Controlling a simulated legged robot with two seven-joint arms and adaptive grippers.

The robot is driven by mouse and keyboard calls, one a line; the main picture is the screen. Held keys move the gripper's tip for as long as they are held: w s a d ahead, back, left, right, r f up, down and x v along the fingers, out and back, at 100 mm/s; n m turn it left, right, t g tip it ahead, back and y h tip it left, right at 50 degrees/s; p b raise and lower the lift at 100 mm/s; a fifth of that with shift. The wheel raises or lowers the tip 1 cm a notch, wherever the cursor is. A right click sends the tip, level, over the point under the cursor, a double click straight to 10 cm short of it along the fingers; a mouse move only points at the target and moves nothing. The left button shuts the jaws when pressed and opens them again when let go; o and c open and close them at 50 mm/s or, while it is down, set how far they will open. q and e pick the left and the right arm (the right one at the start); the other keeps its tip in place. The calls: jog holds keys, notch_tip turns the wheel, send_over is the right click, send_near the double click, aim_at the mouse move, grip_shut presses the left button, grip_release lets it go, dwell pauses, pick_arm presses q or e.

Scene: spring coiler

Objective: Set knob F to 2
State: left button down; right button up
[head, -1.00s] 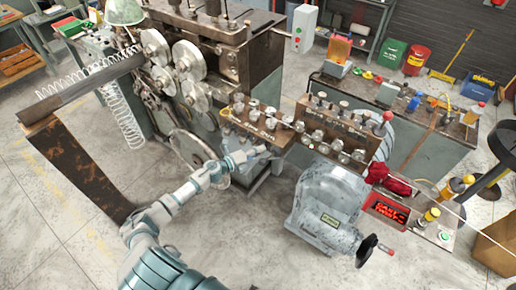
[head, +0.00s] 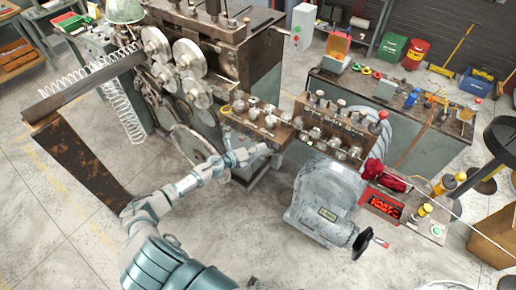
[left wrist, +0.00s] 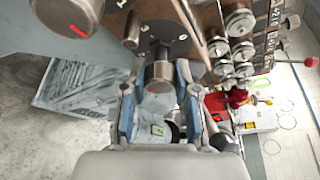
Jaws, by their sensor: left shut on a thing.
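My left gripper (head: 266,149) reaches the front edge of the left bank of knobs (head: 262,118) on the coiling machine. In the left wrist view its two blue-grey fingers (left wrist: 160,82) stand on either side of a round metal knob (left wrist: 158,72), and the gripper is shut on it. I cannot read a letter or a setting on this knob. Other metal knobs (left wrist: 240,22) sit to the right in the wrist view. A larger grey knob with a red mark (left wrist: 72,14) shows at upper left. My right gripper is not in view.
A second knob bank (head: 335,130) stands to the right, above a grey rounded machine housing (head: 325,195) with a black handwheel (head: 362,243). Large rollers (head: 190,60) stand at the left.

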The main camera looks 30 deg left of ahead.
pick_arm(q)
jog(key=c, duration=0.9)
grip_release()
jog(key=shift+s+d+f, duration=0.15)
jog(key=shift+f, duration=0.3)
jog(key=shift+o, duration=0.3)
jog(key=shift+r, duration=0.15)
jog(key=v, duration=1.1)
jog(key=shift+s+a, duration=0.25)
jog(key=shift+a, duration=0.2)
